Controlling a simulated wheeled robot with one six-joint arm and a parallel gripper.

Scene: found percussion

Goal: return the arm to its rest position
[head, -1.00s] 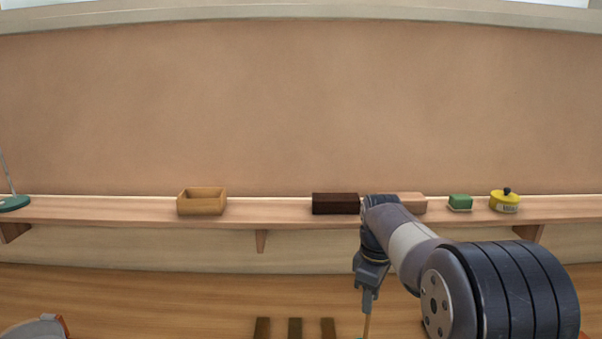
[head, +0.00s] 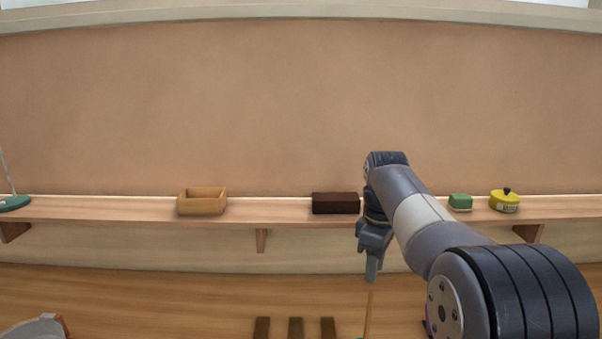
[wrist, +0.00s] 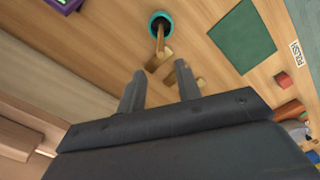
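My gripper (head: 371,279) hangs pointing down in the head view, right of the middle and in front of the shelf. In the wrist view its two fingers (wrist: 160,88) are apart with nothing seen gripped between them, so it is open. A thin wooden stick (head: 368,312) stands below the fingertips in the head view. In the wrist view the stick (wrist: 160,40) stands in a round teal holder (wrist: 153,19), beyond the fingers.
The wall shelf (head: 275,212) carries a wooden tray (head: 202,207), dark block (head: 335,203), green block (head: 460,202) and yellow lidded pot (head: 504,203). Dark bars (head: 295,328) lie on the table. A green mat (wrist: 243,37) shows in the wrist view.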

